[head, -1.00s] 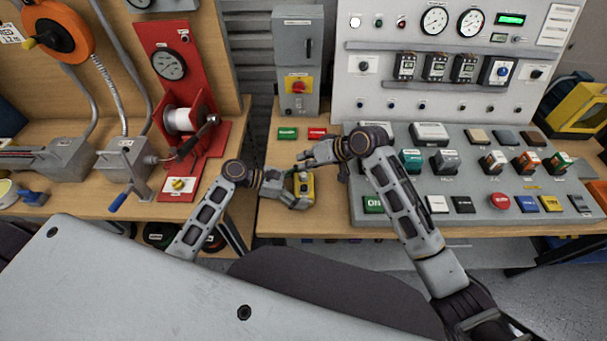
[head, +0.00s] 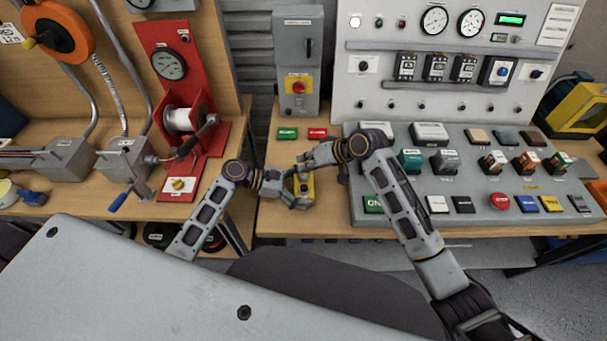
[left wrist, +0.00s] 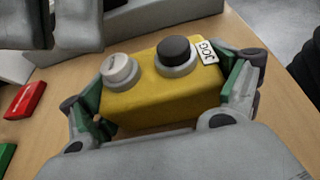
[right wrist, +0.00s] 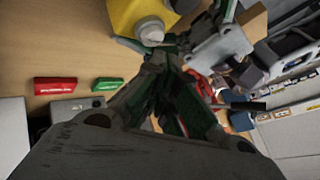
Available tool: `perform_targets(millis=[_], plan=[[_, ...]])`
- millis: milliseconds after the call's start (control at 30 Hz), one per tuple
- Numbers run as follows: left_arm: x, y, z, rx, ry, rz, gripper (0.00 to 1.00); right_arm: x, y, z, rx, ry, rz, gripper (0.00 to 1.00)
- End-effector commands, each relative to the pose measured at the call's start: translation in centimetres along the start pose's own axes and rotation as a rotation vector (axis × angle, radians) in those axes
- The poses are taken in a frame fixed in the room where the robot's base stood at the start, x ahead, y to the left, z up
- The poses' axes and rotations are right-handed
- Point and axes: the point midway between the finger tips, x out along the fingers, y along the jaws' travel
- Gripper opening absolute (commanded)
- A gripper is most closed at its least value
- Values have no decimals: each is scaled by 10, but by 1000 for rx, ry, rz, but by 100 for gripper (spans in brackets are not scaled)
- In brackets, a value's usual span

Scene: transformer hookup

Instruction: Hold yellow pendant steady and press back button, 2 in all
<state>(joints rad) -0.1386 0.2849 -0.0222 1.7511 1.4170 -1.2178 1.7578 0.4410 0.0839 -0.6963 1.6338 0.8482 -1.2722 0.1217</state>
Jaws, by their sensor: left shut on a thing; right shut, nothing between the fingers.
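The yellow pendant (head: 306,184) sits at the front of the middle bench. In the left wrist view the pendant (left wrist: 165,95) has a pale button (left wrist: 119,70), a black button (left wrist: 174,52) and a JOG label. My left gripper (head: 290,190) is shut on its two ends, with green finger pads (left wrist: 168,93) against them. My right gripper (head: 303,164) is shut and empty, just above and behind the pendant. In the right wrist view its fingertips (right wrist: 162,62) are close to the pale button (right wrist: 150,30); I cannot tell whether they touch it.
A red block (head: 317,133) and a green block (head: 287,134) lie behind the pendant. The grey control console (head: 400,205) stands close on the right. A grey switch box (head: 298,60) stands at the back. Bare bench lies around the pendant.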

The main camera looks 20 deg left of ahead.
Motion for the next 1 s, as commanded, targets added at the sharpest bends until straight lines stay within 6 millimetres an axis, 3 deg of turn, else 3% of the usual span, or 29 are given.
perform_targets(millis=[1000], plan=[[0,0,0,0,0,0,57,6,4,4,0,0,0,0]])
